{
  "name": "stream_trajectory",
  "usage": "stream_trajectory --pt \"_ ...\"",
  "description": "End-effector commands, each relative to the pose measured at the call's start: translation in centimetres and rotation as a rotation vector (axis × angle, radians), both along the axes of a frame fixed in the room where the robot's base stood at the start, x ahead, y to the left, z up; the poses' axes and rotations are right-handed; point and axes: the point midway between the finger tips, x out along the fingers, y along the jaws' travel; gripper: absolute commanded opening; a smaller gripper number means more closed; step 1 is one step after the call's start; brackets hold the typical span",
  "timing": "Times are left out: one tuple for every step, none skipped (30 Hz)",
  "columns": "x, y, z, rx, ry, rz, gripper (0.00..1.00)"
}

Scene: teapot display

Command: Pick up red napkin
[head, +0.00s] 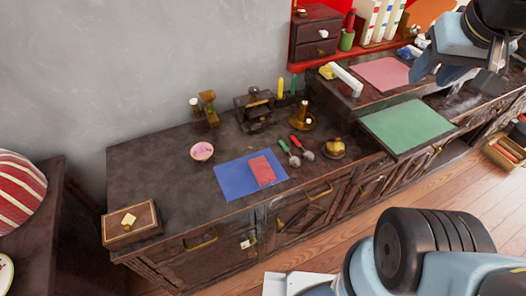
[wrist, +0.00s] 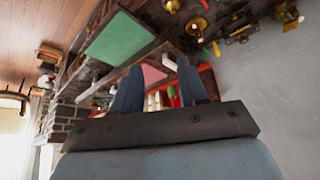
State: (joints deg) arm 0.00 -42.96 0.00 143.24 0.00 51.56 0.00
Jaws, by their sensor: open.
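The red napkin (head: 262,170) lies on a blue mat (head: 230,180) on the dark wooden cabinet top, in the head view. It looks like a small folded red rectangle with a pattern. My gripper (head: 428,72) is at the upper right of the head view, high and well to the right of the napkin, partly cut by the frame. In the wrist view my gripper (wrist: 158,85) shows two fingers apart with nothing between them. I cannot make out the napkin in the wrist view.
A wooden box (head: 130,223) sits at front left. A green mat (head: 408,125) lies at right. The cabinet top's left part is clear.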

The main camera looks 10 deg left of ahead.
Motion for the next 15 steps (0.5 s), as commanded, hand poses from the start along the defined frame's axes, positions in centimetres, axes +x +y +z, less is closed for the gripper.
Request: stream_trajectory --pt "0.0 0.0 0.0 0.000 0.000 0.000 0.43" --pt "0.0 0.0 0.0 0.000 0.000 0.000 0.43" --pt "0.0 0.0 0.0 0.000 0.000 0.000 0.43" --pt "0.0 0.0 0.0 0.000 0.000 0.000 0.43" --pt "0.0 0.0 0.0 0.000 0.000 0.000 0.43" --pt "0.0 0.0 0.0 0.000 0.000 0.000 0.43" --pt "0.0 0.0 0.0 0.000 0.000 0.000 0.43" --pt "0.0 0.0 0.0 0.000 0.000 0.000 0.46" --pt "0.0 0.0 0.0 0.001 0.001 0.002 0.50" --pt "0.1 0.1 0.0 0.002 0.003 0.005 0.53" --pt "0.3 0.2 -0.1 0.004 0.005 0.008 0.56" --pt "0.6 0.4 -0.2 0.008 0.011 0.015 0.60" --pt "0.8 0.5 -0.3 0.012 0.016 0.022 0.63" --pt "1.2 0.8 -0.4 0.018 0.023 0.031 0.66" --pt "1.8 1.0 -0.7 0.026 0.033 0.045 0.69"
